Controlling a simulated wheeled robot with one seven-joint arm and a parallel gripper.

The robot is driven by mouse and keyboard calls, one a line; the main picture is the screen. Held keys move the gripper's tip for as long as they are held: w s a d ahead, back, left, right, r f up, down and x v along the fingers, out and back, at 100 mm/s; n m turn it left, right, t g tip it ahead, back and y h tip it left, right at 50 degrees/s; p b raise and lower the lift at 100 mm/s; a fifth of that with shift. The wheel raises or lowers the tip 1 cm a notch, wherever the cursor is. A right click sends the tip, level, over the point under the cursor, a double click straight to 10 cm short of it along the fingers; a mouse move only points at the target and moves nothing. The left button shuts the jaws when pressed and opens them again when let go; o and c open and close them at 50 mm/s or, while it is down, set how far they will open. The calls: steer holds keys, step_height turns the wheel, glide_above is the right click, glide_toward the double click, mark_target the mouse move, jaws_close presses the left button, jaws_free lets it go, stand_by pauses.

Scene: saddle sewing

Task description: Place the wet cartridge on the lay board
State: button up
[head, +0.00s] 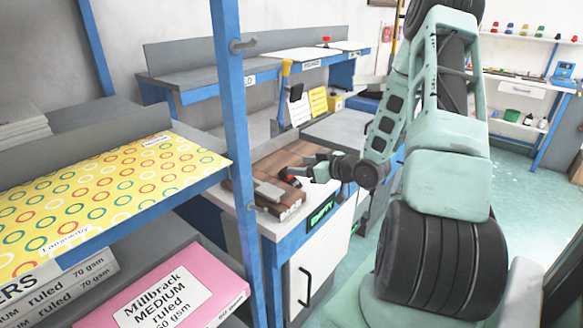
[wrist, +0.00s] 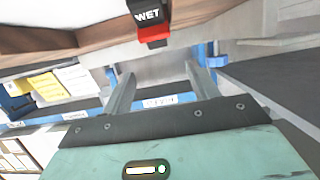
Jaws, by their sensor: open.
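The wet cartridge (wrist: 150,25), black with a white WET label and a red end, shows at the top of the wrist view against a brown wooden board (wrist: 210,22). In the head view a small black and red piece (head: 289,177), which looks like the cartridge, lies on the brown board (head: 280,158) on the bench. My gripper (wrist: 158,71) is open with nothing between its fingers. The cartridge is beyond the fingertips in the wrist view; I cannot tell the exact gap. In the head view my gripper (head: 302,172) is close beside it. I cannot tell which surface is the lay board.
A blue upright post (head: 233,110) and shelves with patterned paper (head: 90,205) and a pink pack (head: 170,290) stand at the left foreground. Yellow cards (head: 318,101) stand behind the board. A grey flat piece (head: 268,190) lies at its front. Open floor is at the right.

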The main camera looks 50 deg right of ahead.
steer(key=v, duration=0.6)
steer(key=shift+s, duration=0.15)
stand_by(0.4)
